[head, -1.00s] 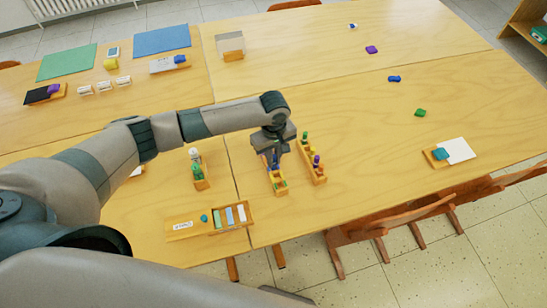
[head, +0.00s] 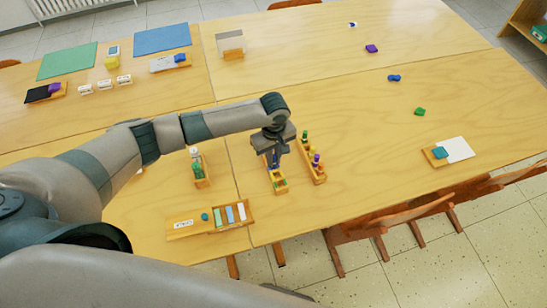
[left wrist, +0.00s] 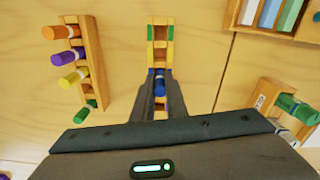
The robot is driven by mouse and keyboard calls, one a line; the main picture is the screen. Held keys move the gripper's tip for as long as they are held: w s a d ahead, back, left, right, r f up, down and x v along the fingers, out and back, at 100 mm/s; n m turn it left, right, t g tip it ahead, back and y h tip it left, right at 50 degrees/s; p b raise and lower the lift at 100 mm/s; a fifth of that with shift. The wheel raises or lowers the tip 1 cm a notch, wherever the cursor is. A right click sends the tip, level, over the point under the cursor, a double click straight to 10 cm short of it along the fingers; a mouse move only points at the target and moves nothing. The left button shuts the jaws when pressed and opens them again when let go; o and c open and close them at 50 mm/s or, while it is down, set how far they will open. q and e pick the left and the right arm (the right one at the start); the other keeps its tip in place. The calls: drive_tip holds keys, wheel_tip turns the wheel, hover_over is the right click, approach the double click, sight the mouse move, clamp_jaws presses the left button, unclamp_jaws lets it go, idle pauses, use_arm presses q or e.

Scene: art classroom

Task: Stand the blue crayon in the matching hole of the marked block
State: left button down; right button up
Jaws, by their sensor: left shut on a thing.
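My left gripper (head: 272,162) points down over the marked block (head: 280,187), a narrow wooden block with colored marks. In the left wrist view my left gripper (left wrist: 158,92) is shut on the blue crayon (left wrist: 158,82), which is seen end-on between the fingertips. The fingers hide the block's near part. My right gripper is not in view.
A wooden rack (head: 314,165) of upright crayons stands close to the right; it also shows in the left wrist view (left wrist: 92,60). A smaller holder (head: 201,175) stands to the left, and a chalk box (head: 235,218) stands in front. The table to the right is mostly clear.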

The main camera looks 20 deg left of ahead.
use_arm(q)
drive_tip(key=shift+f+p, duration=0.3)
drive_tip(key=shift+p, duration=0.05)
idle(0.5)
drive_tip(key=c, duration=1.7)
unclamp_jaws()
drive_tip(key=shift+o, duration=1.3)
drive_tip(key=shift+r, duration=0.1)
